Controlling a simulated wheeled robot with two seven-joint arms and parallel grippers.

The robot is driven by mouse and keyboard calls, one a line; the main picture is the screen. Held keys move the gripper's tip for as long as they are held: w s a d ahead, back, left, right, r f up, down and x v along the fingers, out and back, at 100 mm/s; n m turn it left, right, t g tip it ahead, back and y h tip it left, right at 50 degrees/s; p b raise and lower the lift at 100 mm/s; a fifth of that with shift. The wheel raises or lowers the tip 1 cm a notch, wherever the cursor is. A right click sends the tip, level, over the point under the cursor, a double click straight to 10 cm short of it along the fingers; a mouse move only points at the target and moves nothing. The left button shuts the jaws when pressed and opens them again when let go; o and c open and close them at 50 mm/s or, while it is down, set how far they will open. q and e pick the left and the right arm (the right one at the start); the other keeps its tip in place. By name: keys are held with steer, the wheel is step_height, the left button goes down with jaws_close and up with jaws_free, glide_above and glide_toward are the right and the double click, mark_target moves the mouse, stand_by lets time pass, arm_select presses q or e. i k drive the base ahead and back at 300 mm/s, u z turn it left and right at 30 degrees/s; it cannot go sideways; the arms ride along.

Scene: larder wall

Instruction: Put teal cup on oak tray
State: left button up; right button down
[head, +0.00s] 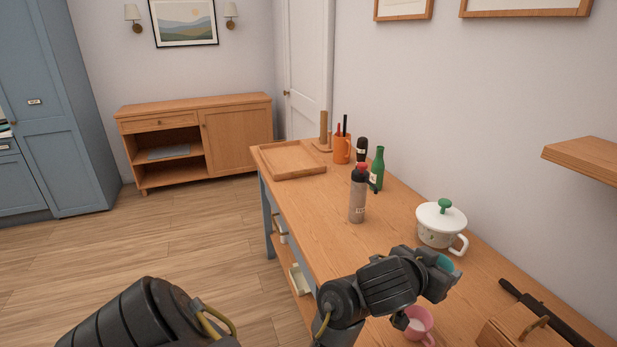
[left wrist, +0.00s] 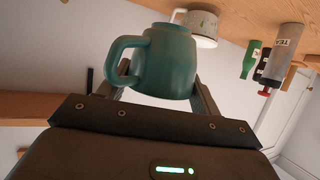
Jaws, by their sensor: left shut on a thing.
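The teal cup (left wrist: 168,62) is held between the two fingers of my left gripper (left wrist: 150,90) in the left wrist view, its handle to the left. In the head view only a small teal patch of the cup (head: 445,263) shows past my left gripper (head: 436,274), above the near part of the wooden table. The oak tray (head: 290,174) lies flat at the table's far end and looks empty, well away from the gripper. My right gripper is in neither view.
A grey bottle (head: 357,200), a green bottle (head: 377,170) and an orange mug (head: 342,149) stand near the tray. A white lidded pot (head: 437,228) is just behind my gripper. A pink cup (head: 419,326) stands below it. A wall shelf (head: 585,160) juts out at right.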

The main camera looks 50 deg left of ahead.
mark_target(287, 168)
steer(key=k, duration=0.4)
steer(key=u, duration=2.45)
steer(key=i, duration=3.05)
steer(key=z, duration=2.95)
